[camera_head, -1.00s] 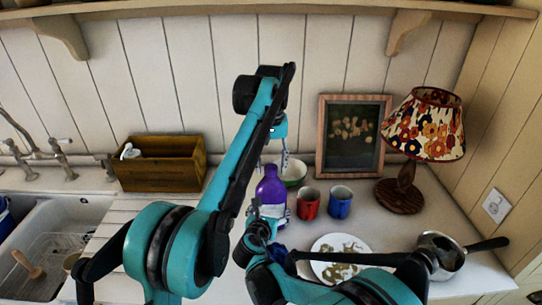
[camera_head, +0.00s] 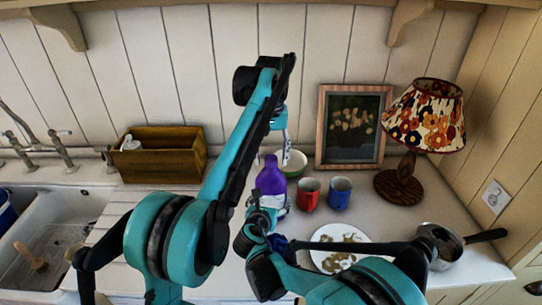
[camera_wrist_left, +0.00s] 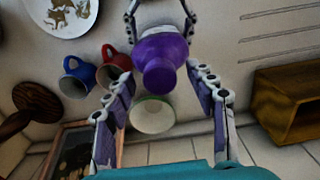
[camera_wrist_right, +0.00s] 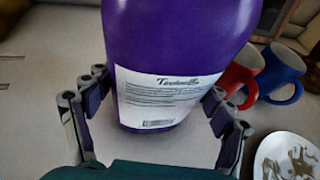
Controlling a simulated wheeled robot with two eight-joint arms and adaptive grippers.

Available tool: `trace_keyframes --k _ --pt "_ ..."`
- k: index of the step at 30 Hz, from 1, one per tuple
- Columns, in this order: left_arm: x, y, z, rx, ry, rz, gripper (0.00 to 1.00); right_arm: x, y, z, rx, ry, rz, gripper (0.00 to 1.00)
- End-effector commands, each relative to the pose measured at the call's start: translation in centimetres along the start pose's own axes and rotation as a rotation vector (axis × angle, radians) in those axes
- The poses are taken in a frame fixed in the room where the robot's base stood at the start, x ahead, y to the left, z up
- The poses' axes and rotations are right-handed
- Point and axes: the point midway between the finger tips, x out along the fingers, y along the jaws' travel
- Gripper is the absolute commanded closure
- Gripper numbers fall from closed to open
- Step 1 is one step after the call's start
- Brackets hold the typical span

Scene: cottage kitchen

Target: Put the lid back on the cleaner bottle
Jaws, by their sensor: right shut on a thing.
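The purple cleaner bottle (camera_head: 270,181) stands upright on the counter and has a white label, seen close in the right wrist view (camera_wrist_right: 165,98). My right gripper (camera_wrist_right: 155,112) is shut on its body, one finger on each side. In the left wrist view a smooth, darker purple round end (camera_wrist_left: 161,78) tops the bottle; it looks like the lid sitting on the neck, but I cannot tell how firmly. My left gripper (camera_wrist_left: 165,100) is open and empty above and behind the bottle, its fingers apart from it. In the head view the left gripper (camera_head: 285,145) is partly hidden.
A red mug (camera_head: 308,194) and a blue mug (camera_head: 340,193) stand right of the bottle, a green-white bowl (camera_head: 293,163) behind it. A plate (camera_head: 325,262), pan (camera_head: 445,245), lamp (camera_head: 400,187) and picture frame (camera_head: 322,130) are further right. A wooden box (camera_head: 165,160) stands left.

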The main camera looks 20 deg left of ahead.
Motion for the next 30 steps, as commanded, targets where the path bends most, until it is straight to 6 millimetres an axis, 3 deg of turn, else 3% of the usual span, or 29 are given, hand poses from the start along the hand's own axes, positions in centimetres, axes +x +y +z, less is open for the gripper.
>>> trace_keyframes --k 8,21,30 --pt "-0.3 0.0 0.0 0.000 0.000 0.000 0.44 0.0 0.0 0.0 0.000 0.000 0.000 0.99" --pt "-6.3 0.0 -0.1 0.000 0.000 0.000 0.44 0.0 0.0 0.0 0.000 0.000 0.000 0.99" --pt "-7.5 0.0 0.0 0.000 0.000 0.000 0.44 0.0 0.0 0.0 0.000 0.000 0.000 0.99"
